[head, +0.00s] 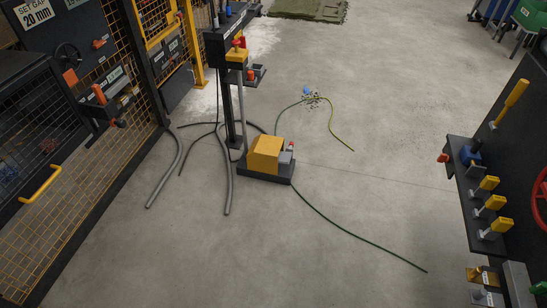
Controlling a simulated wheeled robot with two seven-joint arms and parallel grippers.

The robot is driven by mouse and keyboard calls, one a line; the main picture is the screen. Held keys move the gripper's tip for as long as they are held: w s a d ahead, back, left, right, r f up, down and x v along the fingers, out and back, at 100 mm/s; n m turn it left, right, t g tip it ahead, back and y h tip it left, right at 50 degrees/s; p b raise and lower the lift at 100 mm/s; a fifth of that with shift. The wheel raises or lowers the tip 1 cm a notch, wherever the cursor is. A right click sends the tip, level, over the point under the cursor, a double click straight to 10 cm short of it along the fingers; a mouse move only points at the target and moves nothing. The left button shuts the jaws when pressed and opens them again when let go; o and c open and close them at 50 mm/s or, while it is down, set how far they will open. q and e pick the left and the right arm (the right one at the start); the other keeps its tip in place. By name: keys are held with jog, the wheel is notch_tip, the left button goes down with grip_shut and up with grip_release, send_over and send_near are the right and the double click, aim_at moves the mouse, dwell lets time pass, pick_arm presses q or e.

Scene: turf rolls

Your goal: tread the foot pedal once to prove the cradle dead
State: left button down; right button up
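A yellow box-shaped hood (265,153) sits on a dark base plate (264,176) on the floor near the middle of the head view; it looks like the foot pedal unit. I cannot single out the cradle. Neither of my grippers shows in the head view, and nothing of mine touches the pedal unit.
A dark post (228,95) with a red-topped yellow box (238,55) stands behind the pedal unit. Cables and hoses (228,190) lie around it. Yellow mesh fencing (95,165) is at left, a lever panel (480,195) at right. The near floor (260,260) is clear.

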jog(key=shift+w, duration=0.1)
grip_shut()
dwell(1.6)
